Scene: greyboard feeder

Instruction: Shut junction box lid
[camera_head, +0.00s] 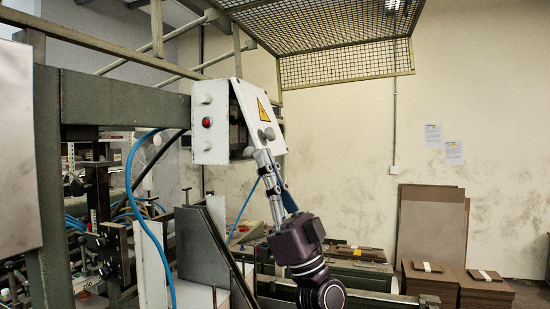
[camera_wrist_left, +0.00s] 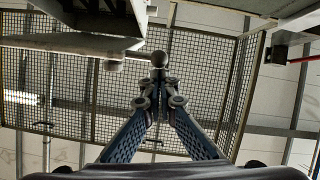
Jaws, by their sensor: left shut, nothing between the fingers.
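The junction box (camera_head: 210,138) is a light grey box on the green machine frame, with a red button and grey knobs on its side. Its lid (camera_head: 256,98) carries a yellow warning triangle and stands ajar, with a dark gap showing between it and the box. A round grey knob (camera_head: 266,134) sits on the lid; a round knob also shows in the left wrist view (camera_wrist_left: 159,58), just beyond my fingertips. My left gripper (camera_head: 262,158) is shut and empty, its tips at the lower part of the lid. Whether they touch it I cannot tell. My right gripper is out of view.
A green machine frame (camera_head: 120,100) with blue hoses fills the left. A mesh guard (camera_head: 320,35) hangs overhead. Cardboard stacks (camera_head: 430,280) and a leaning brown board (camera_head: 432,225) stand at the right. The space right of the lid is free.

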